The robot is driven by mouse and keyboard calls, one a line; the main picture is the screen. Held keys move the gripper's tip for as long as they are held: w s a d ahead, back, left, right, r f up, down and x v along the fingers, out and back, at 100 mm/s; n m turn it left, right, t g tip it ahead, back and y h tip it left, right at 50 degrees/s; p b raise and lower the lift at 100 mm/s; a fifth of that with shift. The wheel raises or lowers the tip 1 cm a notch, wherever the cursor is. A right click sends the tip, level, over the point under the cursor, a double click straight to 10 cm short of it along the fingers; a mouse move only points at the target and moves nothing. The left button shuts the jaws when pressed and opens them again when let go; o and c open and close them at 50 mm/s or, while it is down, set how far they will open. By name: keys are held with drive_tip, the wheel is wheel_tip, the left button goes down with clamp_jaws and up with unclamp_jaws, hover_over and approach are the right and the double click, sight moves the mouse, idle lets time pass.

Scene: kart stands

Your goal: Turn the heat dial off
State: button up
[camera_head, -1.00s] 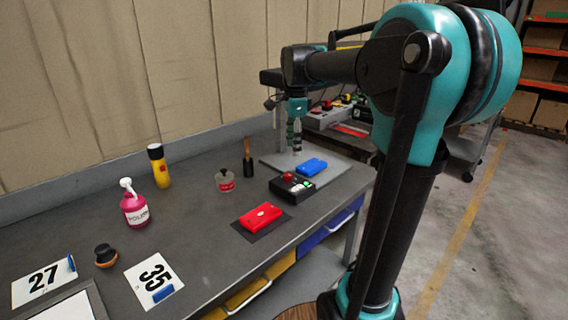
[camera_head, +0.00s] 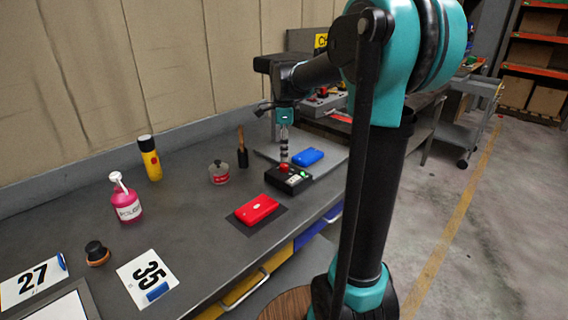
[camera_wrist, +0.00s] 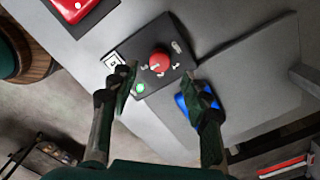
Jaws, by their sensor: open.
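The heat dial is a red round knob (camera_wrist: 160,60) on a black control box (camera_wrist: 178,48) with a lit green lamp (camera_wrist: 140,88). White marks surround the knob. In the head view the box (camera_head: 292,183) stands on the workbench, its red knob (camera_head: 283,168) just below my gripper. My gripper (camera_wrist: 158,80) is open and empty in the wrist view, its two fingers spread on either side of the area before the knob. In the head view my gripper (camera_head: 284,155) points down above the box. I cannot tell the exact gap to the knob.
A blue box (camera_head: 308,157) lies behind the control box, and a red box (camera_head: 257,208) lies on a dark mat in front-left. A jar (camera_head: 219,173), a wooden-handled brush (camera_head: 242,150), a yellow bottle (camera_head: 149,157) and a pink bottle (camera_head: 126,200) stand farther left on the bench.

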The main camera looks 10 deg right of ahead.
sight(284, 165)
drive_tip(key=shift+f, duration=2.65)
drive_tip(key=shift+c, duration=0.5)
clamp_jaws()
